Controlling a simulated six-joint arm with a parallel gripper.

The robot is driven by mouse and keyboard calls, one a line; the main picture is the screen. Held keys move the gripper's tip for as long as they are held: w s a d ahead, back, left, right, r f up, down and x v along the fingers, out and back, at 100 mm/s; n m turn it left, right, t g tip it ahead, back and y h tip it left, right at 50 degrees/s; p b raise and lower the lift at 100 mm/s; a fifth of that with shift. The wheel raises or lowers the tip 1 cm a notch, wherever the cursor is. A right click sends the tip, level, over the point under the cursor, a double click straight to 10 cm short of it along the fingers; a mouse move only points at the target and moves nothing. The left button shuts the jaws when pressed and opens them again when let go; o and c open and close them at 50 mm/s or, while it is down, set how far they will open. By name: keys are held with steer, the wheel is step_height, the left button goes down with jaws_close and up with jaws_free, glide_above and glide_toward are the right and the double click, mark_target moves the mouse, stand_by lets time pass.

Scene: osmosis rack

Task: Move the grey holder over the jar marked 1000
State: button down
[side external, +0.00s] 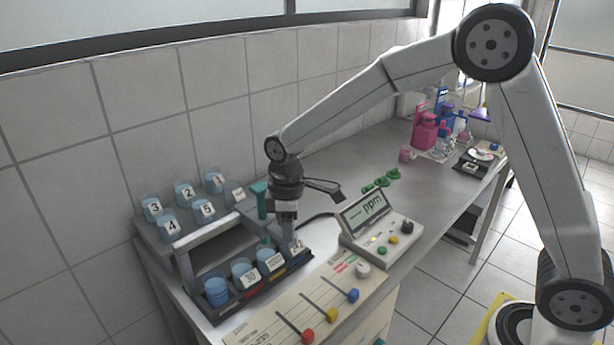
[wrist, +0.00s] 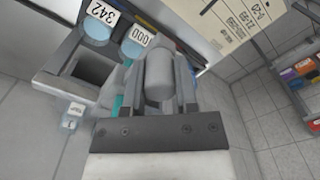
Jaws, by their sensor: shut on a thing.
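My gripper (side external: 286,212) points down over the right end of the front jar row. In the wrist view my gripper (wrist: 160,95) is shut on the grey holder (wrist: 158,78), a rounded grey piece between the fingers. In the side view the holder is mostly hidden by the gripper. The jar marked 1000 (wrist: 133,47) shows beside the holder in the wrist view, with only "000" readable. In the side view it seems to be the rightmost front jar, its label (side external: 297,247) just below the gripper. I cannot tell whether the holder is exactly above it.
Other front jars stand to the left, one marked 342 (wrist: 98,26). Numbered jars such as jar 5 (side external: 205,209) stand on the rear rack. A grey frame (side external: 208,228) with teal parts (side external: 259,196) stands close by. The ppm meter (side external: 378,222) is to the right.

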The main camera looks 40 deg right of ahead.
steer(key=shift+c, duration=1.9)
jaws_free()
steer(key=shift+r, duration=3.95)
steer(key=shift+f, duration=0.1)
steer(key=s+d+f+m+t, duration=0.1)
steer(key=s+d+f+m, duration=0.3)
steer(key=s, duration=0.4)
steer(key=s+d+f+m+t, duration=0.1)
steer(key=s+d+f+m, duration=0.4)
steer(key=s, duration=0.3)
steer(key=shift+s+f+t, duration=0.25)
steer(key=shift+f+t, duration=0.05)
